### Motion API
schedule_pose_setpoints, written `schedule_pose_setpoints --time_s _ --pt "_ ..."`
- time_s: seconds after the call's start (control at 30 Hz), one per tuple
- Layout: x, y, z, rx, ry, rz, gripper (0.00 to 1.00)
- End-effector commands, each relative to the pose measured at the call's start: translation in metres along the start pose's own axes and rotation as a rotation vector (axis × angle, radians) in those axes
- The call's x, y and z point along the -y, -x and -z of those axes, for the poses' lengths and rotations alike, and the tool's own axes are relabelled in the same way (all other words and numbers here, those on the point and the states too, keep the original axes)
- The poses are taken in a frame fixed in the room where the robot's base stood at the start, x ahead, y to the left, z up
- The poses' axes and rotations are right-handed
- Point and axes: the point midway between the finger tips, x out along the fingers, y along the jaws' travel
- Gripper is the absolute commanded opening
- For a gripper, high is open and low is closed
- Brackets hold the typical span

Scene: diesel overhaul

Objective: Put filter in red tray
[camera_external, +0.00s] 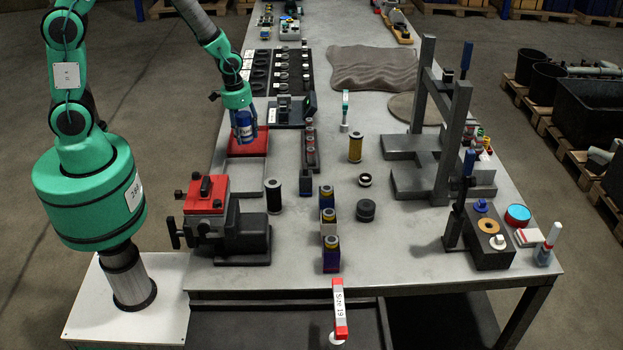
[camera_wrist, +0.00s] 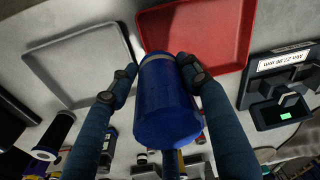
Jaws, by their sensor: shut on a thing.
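My gripper (camera_external: 243,124) is shut on a blue cylindrical filter (camera_wrist: 166,105), with one finger on each side of it in the wrist view. The filter has a pale band near its far end. In the external view the blue filter (camera_external: 244,131) hangs below my wrist, above the table's left side. The red tray (camera_external: 249,142) lies just below it there, looking empty where visible. In the wrist view the red tray (camera_wrist: 215,30) is at the top, beyond the filter, and its near edge is partly hidden by the filter. The filter appears above the tray's edge.
A grey tray (camera_wrist: 82,62) lies beside the red one. A black device with a small green display (camera_wrist: 284,112) lies right of the red tray.

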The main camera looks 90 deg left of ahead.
Motion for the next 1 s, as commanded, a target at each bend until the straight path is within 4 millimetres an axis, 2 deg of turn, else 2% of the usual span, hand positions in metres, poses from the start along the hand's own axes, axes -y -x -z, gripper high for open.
schedule_pose_setpoints --time_s 0.1,0.3,0.5,0.7,1.0 --pt "0.024 -0.001 -0.032 0.001 0.031 0.003 0.11" --pt "0.053 -0.004 -0.081 0.000 0.073 0.007 0.11" --pt "0.068 -0.005 -0.113 0.001 0.099 0.009 0.11" --pt "0.072 -0.006 -0.124 0.001 0.106 0.010 0.11" --pt "0.072 -0.006 -0.124 0.001 0.106 0.010 0.11"
